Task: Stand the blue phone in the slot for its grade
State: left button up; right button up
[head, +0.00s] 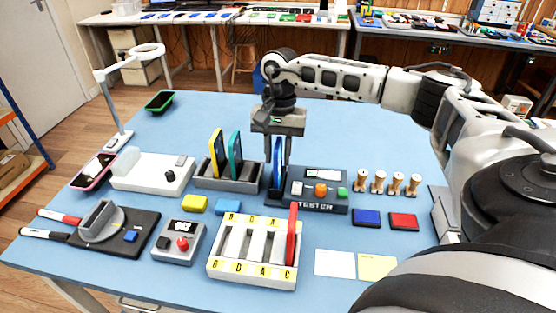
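The blue phone (278,157) stands upright at the left end of the tester (320,199), with its lower end in the dark dock there. My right gripper (280,150) points down over its top, with the fingers around the upper part of the phone. Whether they press on it is too small to tell. The tester has an orange knob, a green button and a small display whose text I cannot read. The white grade rack (217,262) has several slots with yellow letter labels. A red phone (292,236) stands in its rightmost slot, marked C. My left gripper is out of view.
A grey rack (229,184) left of the tester holds a yellow and a teal phone. Wooden pegs (388,182), blue and red pads (385,218), and a button box (182,242) stand nearby. A lamp (118,95) rises at left. The back of the table is mostly clear.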

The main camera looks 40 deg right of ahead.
aim_at(278, 143)
grip_shut()
jog(key=shift+r, duration=0.1)
jog(key=shift+r+p, duration=1.65)
jog(key=shift+r, duration=0.65)
jog(key=shift+f, duration=0.1)
